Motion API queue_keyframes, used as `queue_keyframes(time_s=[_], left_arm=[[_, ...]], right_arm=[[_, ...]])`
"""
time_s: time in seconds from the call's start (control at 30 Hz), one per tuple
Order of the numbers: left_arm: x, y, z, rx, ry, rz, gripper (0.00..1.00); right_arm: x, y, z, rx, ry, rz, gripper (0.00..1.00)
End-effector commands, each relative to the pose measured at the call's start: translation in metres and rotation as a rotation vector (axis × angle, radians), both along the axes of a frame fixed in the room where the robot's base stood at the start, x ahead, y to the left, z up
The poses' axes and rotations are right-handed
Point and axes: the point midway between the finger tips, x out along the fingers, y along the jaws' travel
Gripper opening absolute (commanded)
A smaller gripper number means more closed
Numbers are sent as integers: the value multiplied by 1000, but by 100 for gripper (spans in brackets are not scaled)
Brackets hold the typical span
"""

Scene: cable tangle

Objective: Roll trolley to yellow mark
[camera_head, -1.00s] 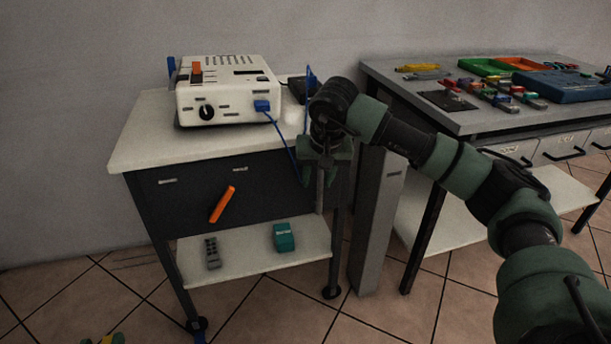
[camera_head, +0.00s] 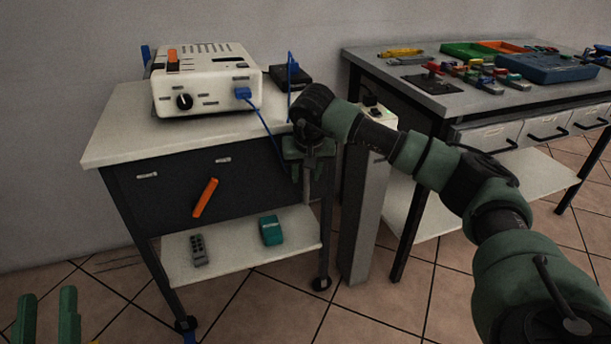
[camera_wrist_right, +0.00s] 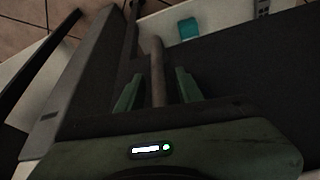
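The trolley (camera_head: 115,140) has a white top, a dark drawer front with an orange handle, a lower shelf and castors. It stands by the wall in the head view. My right gripper (camera_head: 308,165) is at its right front corner. In the right wrist view, the fingers of my right gripper (camera_wrist_right: 160,85) stand apart on either side of a grey bar (camera_wrist_right: 158,60), with gaps showing. My left gripper (camera_head: 46,308) is at the lower left, with two green fingers apart and nothing between them.
A white device (camera_head: 207,85) with a blue cable (camera_head: 262,120) sits on the trolley, beside a black box (camera_head: 291,77). A grey post (camera_head: 364,215) stands close to the trolley's right, before a workbench (camera_head: 400,85). Tiled floor (camera_head: 270,305) is open in front.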

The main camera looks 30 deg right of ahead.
Motion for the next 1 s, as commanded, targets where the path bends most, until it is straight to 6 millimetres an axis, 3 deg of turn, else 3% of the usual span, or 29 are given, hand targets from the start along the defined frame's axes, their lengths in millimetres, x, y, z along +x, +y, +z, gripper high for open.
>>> queue_keyframes(time_s=[0.3, 0.33, 0.47, 1.0], left_arm=[[-1, 0, 3, -5, -18, -1, 36], [-1, 0, 3, -5, -18, -1, 36], [-1, 0, 3, -5, -17, -1, 36], [-1, 0, 3, -5, -15, -1, 36]], right_arm=[[1, 0, -2, 0, 0, 0, 36], [1, 0, -2, 0, 0, 0, 33], [1, 0, -2, 0, 0, 0, 0], [1, -1, -2, 0, 0, 0, 0]])
